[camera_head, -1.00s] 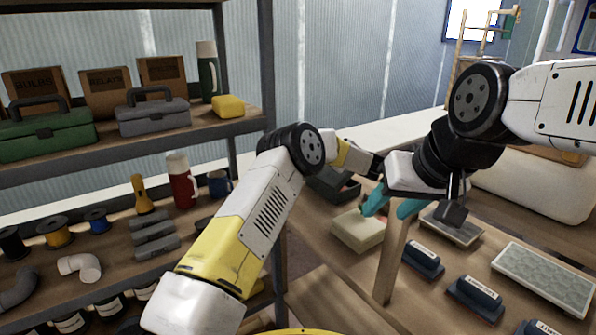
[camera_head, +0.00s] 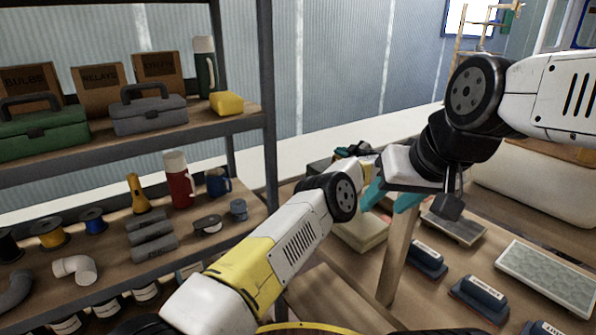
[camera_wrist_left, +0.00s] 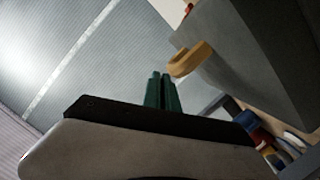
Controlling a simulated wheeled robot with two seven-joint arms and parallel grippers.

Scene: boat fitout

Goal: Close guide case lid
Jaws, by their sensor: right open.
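My left gripper (camera_head: 343,152) reaches over the far end of the bench; in the left wrist view its two green fingers (camera_wrist_left: 161,91) lie side by side, shut with nothing seen between them. A dark grey case (camera_head: 320,167) sits beside it on the bench, mostly hidden by my left arm. In the left wrist view a grey box-like piece (camera_wrist_left: 255,60) with an orange-yellow catch (camera_wrist_left: 190,60) is close to the right of the fingers. I cannot tell whether it is the lid or whether they touch. My right gripper (camera_head: 393,196) is open above the bench, its teal fingers spread.
A pale box (camera_head: 362,236) lies under my right gripper. Dark blue blocks (camera_head: 478,296) and a textured plate (camera_head: 545,277) lie on the bench at right. Loaded shelves (camera_head: 195,125) stand at left.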

